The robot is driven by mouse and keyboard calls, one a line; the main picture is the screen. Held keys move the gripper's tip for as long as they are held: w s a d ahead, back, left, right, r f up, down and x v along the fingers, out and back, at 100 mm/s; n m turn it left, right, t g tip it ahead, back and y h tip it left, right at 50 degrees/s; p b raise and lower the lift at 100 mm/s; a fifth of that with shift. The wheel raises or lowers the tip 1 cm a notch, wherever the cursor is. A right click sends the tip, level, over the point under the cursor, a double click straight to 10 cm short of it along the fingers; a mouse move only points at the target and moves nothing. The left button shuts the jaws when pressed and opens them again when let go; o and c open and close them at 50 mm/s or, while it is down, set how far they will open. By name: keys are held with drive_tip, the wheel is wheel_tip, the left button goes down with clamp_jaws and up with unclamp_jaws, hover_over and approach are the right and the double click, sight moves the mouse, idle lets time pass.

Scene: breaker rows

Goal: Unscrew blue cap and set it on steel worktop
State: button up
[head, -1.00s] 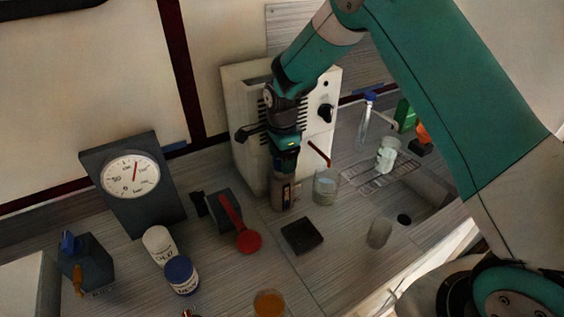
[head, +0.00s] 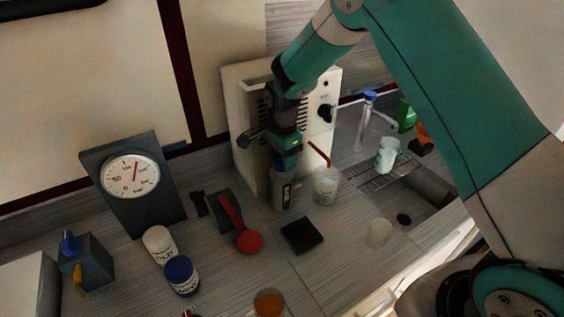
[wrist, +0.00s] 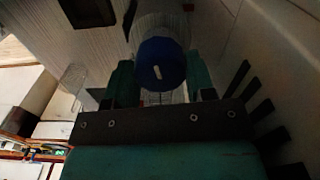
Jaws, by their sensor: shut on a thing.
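A blue cap (wrist: 162,62) with a pale mark shows in the wrist view between my fingers. Its jar (wrist: 160,22) shows just beyond it; I cannot tell how far the cap is screwed on. In the head view the grey jar (head: 285,190) with a label stands upright on the steel worktop (head: 340,255), in front of a white box. My gripper (head: 284,163) points down over it, shut on the cap, which it hides there. My gripper (wrist: 160,78) has a finger on each side of the cap in the wrist view.
The white box (head: 318,140) stands close behind my gripper. A black square (head: 302,235) and red spoon (head: 247,238) lie in front. Bare worktop lies front right.

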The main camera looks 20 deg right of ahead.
drive_tip(key=shift+r, duration=0.1)
drive_tip(key=shift+r+p, duration=1.75)
drive_tip(key=shift+r, duration=0.7)
drive_tip(key=shift+f, duration=0.15)
